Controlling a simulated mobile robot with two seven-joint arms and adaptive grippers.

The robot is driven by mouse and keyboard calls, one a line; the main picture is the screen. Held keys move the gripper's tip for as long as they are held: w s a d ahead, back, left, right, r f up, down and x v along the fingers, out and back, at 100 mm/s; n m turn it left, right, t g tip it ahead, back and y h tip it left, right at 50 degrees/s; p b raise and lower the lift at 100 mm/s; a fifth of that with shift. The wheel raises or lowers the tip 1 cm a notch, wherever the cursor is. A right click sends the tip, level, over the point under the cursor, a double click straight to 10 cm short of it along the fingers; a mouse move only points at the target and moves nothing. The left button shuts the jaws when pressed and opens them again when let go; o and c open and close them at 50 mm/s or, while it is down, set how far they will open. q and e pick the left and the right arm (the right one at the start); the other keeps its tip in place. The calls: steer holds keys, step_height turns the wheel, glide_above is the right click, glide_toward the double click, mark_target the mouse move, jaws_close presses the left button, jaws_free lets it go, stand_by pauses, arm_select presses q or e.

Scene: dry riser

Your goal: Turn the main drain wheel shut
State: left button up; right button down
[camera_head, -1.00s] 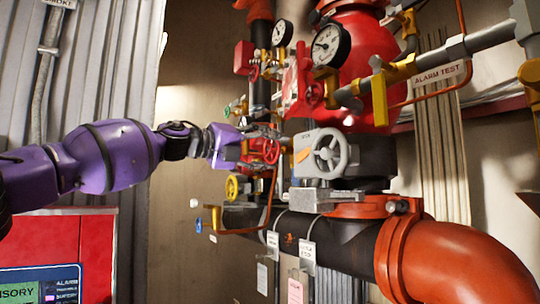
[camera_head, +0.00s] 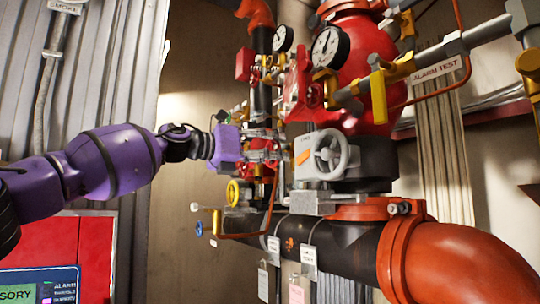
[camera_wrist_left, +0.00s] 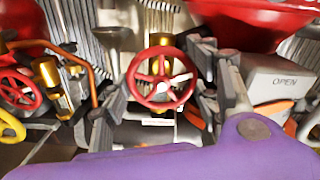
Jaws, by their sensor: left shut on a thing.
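A red spoked handwheel (camera_wrist_left: 160,78) fills the middle of the left wrist view, between the two grey fingers of my left gripper (camera_wrist_left: 162,90). I take it as the main drain wheel; no label naming it is readable. The gripper is shut on it. In the head view my left gripper (camera_head: 268,152) reaches in from the left to the valve cluster, and its fingers largely hide the wheel. My right gripper is in neither view.
A grey handwheel on a grey box (camera_head: 322,157) is close to the right of the gripper. A yellow wheel (camera_head: 234,192) sits below it. Gauges (camera_head: 325,47), a red riser body (camera_head: 355,80) and copper pipes crowd the space. A red panel (camera_head: 95,245) is lower left.

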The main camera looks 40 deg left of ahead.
arm_select(q)
steer(key=shift+f+m, duration=0.15)
steer(key=shift+m, duration=0.35)
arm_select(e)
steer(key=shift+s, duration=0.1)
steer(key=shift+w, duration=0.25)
arm_select(q)
steer(key=o, duration=1.1)
steer(key=shift+a, duration=0.1)
steer(key=shift+o, duration=0.2)
steer(key=v, duration=1.2)
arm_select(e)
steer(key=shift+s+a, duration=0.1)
